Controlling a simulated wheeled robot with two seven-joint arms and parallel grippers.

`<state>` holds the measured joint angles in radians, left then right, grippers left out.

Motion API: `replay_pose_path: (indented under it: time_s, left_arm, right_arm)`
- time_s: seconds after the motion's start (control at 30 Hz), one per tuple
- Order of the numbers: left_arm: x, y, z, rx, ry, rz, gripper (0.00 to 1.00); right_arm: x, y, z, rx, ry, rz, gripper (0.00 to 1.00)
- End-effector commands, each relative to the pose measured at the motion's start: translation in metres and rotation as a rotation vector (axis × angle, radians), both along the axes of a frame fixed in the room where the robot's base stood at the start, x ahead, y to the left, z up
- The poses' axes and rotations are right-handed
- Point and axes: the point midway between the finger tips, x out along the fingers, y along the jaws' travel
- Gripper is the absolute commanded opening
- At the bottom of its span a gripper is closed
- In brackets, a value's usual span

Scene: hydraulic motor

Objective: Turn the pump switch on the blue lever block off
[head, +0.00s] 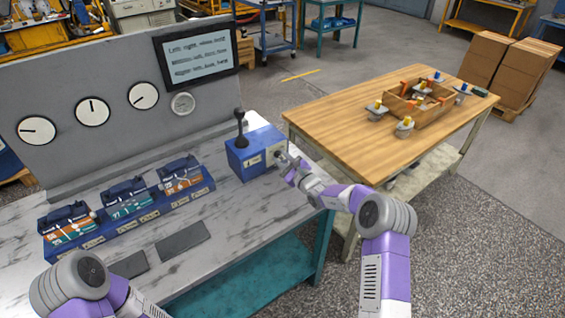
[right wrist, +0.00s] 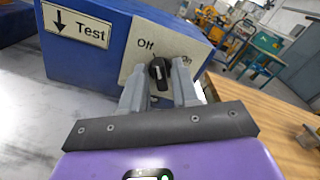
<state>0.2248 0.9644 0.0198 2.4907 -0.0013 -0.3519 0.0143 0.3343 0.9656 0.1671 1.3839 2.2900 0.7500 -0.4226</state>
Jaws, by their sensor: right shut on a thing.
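The blue lever block (head: 242,160) stands at the right end of the marble-topped bench, with a black lever (head: 240,128) upright on top. In the right wrist view, the blue block (right wrist: 95,70) has a plate marked Test with a down arrow and a pale panel marked Off and On. The black pump switch (right wrist: 159,74) sits on this panel between the two fingers of my right gripper (right wrist: 158,85), which is shut on it. I cannot tell exactly which label it points to. In the head view my right gripper (head: 283,163) is at the block's right side. My left gripper is out of view.
A wooden table (head: 350,120) with an open box (head: 420,104) of parts stands to the right. A blue rack (head: 135,220) with several modules lies left on the bench. A grey panel with gauges and a screen (head: 196,58) rises behind.

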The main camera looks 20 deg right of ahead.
Motion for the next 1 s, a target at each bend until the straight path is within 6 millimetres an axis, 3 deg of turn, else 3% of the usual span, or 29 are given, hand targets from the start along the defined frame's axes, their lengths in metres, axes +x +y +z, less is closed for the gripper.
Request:
replay_pose_path:
  time_s: [0.4, 1.0]
  left_arm:
    - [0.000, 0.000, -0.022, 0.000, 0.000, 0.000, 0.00]
    - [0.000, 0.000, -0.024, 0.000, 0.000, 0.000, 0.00]
  right_arm:
    - [0.000, 0.000, -0.002, -0.199, -0.071, -0.001, 0.00]
    - [-0.001, 0.001, -0.001, -0.233, -0.082, 0.000, 0.00]
